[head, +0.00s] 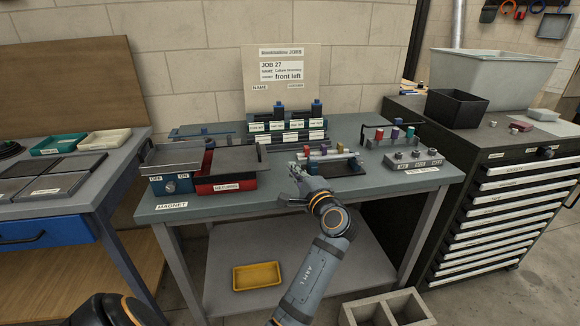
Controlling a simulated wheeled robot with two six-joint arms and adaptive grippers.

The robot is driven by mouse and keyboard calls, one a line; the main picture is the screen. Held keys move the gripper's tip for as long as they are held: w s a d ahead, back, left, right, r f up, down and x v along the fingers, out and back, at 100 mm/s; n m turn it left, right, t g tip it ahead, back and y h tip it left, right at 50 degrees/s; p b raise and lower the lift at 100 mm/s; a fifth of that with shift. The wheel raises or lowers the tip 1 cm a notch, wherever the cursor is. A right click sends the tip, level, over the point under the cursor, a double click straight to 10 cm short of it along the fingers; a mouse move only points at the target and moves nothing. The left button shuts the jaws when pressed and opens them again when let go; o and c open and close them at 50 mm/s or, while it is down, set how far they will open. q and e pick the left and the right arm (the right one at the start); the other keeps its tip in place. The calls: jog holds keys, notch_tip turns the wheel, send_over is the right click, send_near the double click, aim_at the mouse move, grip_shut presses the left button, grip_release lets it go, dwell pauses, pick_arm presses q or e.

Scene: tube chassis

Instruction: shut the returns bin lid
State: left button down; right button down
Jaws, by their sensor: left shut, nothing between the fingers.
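The returns bin (227,187) is a red box with a white label on its front, on the left part of the grey workbench. My right gripper is not in view.
A grey tray on a blue switch box (172,184) stands left of the bin. Labelled blue holders (288,124) stand behind, and a rack with coloured pieces (328,155) is by my gripper. The bench front (225,207) is mostly clear. A yellow tray (256,276) lies below.

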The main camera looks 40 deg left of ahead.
pick_arm(q)
jog(key=a+n+p, duration=0.1)
jog(key=a+p, duration=0.1)
jog(key=a, duration=0.2)
jog(key=w+a+r+n+p, duration=0.1)
jog(key=a+n+p, duration=0.1)
jog(key=a+p, duration=0.1)
jog(key=a+r+n+h+p, duration=0.1)
jog(key=a+p, duration=0.2)
jog(key=a, duration=0.1)
jog(key=shift+w+a+r+g, duration=0.2)
jog(key=shift+w+a+g, duration=0.1)
jog(key=shift+w, duration=0.05)
jog(key=shift+f, duration=0.1)
